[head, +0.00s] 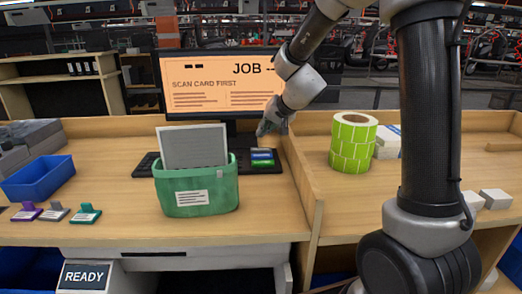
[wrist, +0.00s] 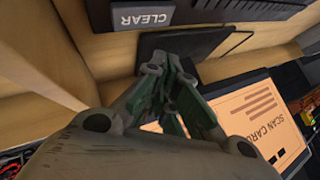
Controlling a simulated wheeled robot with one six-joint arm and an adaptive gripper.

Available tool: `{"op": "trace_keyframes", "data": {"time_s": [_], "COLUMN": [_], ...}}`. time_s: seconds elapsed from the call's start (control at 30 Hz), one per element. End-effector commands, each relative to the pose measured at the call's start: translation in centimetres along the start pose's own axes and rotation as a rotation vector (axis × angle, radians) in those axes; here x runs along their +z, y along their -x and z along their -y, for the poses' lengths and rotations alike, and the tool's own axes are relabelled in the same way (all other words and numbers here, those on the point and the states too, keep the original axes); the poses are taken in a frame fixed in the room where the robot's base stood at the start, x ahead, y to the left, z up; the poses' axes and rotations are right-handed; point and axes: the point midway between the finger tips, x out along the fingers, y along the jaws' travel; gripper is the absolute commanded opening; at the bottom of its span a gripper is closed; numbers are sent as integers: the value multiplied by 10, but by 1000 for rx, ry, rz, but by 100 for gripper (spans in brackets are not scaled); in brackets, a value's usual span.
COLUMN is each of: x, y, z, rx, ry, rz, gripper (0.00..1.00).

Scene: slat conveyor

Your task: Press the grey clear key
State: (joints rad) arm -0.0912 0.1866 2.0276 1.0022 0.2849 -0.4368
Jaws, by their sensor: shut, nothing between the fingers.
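The grey clear key (wrist: 142,16), lettered CLEAR, is at the top edge of the wrist view, on the dark keyboard. In the head view the key block is at the keyboard's right end, with a blue key (head: 262,156) and a green key (head: 262,163); the grey key's lettering is too small to read there. My gripper (head: 264,131) is shut and empty, behind the key block and in front of the monitor. In the wrist view my gripper's fingertips (wrist: 168,62) are apart from the clear key, over a dark flat plate (wrist: 195,40).
The monitor (head: 215,85) shows SCAN CARD FIRST. A green bin (head: 215,195) holding a grey sheet stands before the keyboard (head: 145,165). A roll of green labels (head: 353,142) stands right of a wooden divider. A blue tray (head: 40,180) and small coloured stands are at left.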

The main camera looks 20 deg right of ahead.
Motion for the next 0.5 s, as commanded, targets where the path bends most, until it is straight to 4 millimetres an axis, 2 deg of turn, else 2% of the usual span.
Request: {"op": "trace_keyframes", "data": {"time_s": [0.2,0.5], "x": [-9,-10], "y": [12,14], "z": [10,10], "rx": [-1,0], "ry": [1,-1], "rz": [0,0], "gripper": [0,0]}}
